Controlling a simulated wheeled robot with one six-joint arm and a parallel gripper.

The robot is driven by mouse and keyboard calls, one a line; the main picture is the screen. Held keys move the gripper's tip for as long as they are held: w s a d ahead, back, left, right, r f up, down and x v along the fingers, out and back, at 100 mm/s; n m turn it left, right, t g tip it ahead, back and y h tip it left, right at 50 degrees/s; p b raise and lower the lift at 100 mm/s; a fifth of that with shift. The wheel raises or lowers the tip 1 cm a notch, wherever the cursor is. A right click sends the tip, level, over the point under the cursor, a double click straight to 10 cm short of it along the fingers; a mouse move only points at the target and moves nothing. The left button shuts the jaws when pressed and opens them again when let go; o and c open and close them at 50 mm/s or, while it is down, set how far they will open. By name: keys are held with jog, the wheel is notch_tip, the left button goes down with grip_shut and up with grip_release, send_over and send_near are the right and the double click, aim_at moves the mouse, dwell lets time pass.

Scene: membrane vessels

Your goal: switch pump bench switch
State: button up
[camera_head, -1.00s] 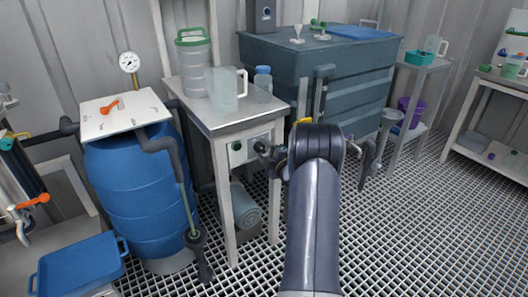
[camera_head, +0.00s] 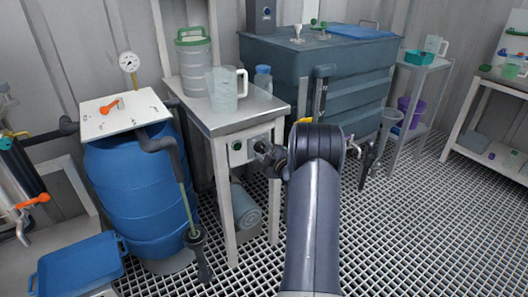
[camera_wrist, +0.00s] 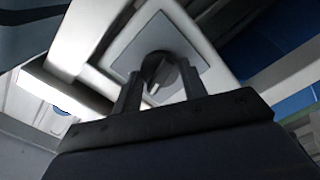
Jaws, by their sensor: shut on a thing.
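The pump bench (camera_head: 235,119) is a narrow steel-topped table with pale legs, left of centre in the head view. A grey switch panel (camera_head: 241,152) is on its front, with a green button (camera_head: 237,145) at the left. In the wrist view, the switch (camera_wrist: 159,72) is a dark rotary knob with a light pointer mark on a square grey plate (camera_wrist: 190,47). My gripper (camera_wrist: 160,88) has its two fingers on either side of the knob, shut on it. In the head view my gripper (camera_head: 266,154) meets the panel's right part and hides the knob.
A clear jug (camera_head: 222,92), a green-lidded container (camera_head: 194,66) and a blue-capped bottle (camera_head: 263,80) stand on the bench. A blue barrel (camera_head: 135,190) is to the left, a large dark tank (camera_head: 350,70) behind. The grated floor (camera_head: 420,220) at right is clear.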

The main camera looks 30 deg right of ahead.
jog(key=m, duration=0.4)
jog(key=shift+m+p, duration=0.3)
jog(key=m+p, duration=0.1)
jog(key=m, duration=0.3)
jog(key=shift+m, duration=0.3)
jog(key=shift+f, duration=0.1)
jog(key=o, duration=1)
jog(key=shift+c, duration=0.2)
jog(key=s+p, duration=0.1)
jog(key=s, duration=1)
jog(key=shift+p, duration=0.3)
jog(key=shift+w, duration=0.2)
jog(key=w+b, duration=0.1)
jog(key=w, duration=0.9)
jog(key=shift+w, duration=0.35)
